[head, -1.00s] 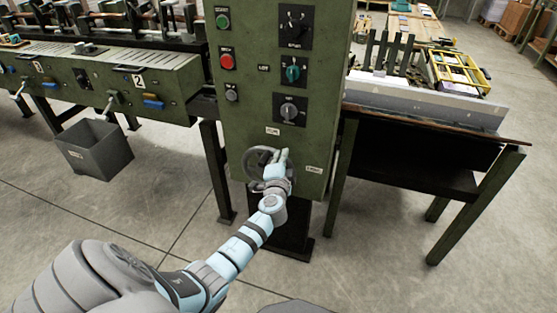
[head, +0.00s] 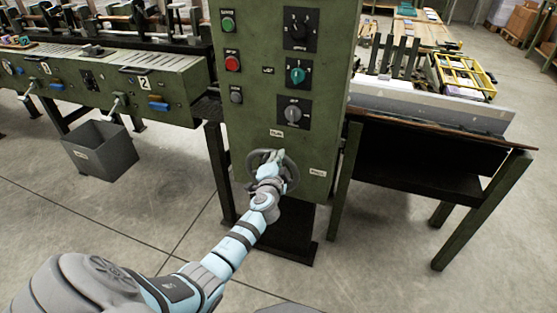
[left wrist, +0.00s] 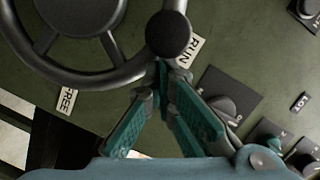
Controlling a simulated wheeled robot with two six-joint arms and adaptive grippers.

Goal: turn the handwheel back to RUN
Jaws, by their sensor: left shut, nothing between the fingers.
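The grey handwheel (head: 252,167) is low on the green machine's front, partly hidden by my left gripper (head: 273,160). In the left wrist view, its dark rim (left wrist: 88,79) and round knob (left wrist: 169,35) fill the upper part. The RUN label (left wrist: 189,50) is close beside the knob, and the FREE label (left wrist: 67,99) is farther along the rim. My left gripper's teal fingers (left wrist: 160,80) converge just below the knob, shut and empty; whether the tips touch knob or rim is unclear. The right gripper is not in view.
The machine panel (head: 262,110) carries buttons and rotary switches above the wheel. A side table (head: 430,125) with dark legs stands at the right. The floor in front is clear.

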